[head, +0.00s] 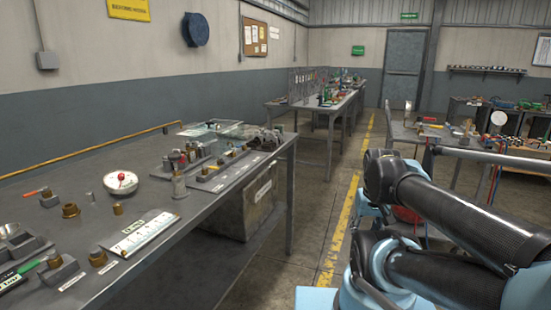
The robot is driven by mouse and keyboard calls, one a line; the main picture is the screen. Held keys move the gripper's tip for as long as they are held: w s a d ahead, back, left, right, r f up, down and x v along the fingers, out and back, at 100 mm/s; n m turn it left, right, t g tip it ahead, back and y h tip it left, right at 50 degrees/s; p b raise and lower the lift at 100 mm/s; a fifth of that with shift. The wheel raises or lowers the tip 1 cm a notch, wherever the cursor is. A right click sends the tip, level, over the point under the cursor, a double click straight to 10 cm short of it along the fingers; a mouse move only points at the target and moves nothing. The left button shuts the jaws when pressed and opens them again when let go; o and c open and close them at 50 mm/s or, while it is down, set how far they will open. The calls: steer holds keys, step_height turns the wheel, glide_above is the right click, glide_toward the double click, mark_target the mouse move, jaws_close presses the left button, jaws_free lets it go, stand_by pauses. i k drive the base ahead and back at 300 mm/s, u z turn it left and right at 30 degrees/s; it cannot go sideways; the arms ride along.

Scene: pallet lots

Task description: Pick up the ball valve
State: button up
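I cannot pick out a ball valve for certain in the head view. On the near grey workbench (200,222), a small metal part with a thin red-orange piece (46,196) lies at the left. My arm, in black and pale blue, shows at the lower right, over the floor and apart from the workbench. My gripper is out of view.
A grey bin (258,198) stands below. More loaded tables stand behind and right. An aisle with a yellow floor line (340,240) is open.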

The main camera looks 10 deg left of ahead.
mark_target(194, 150)
steer(key=u, duration=1.6)
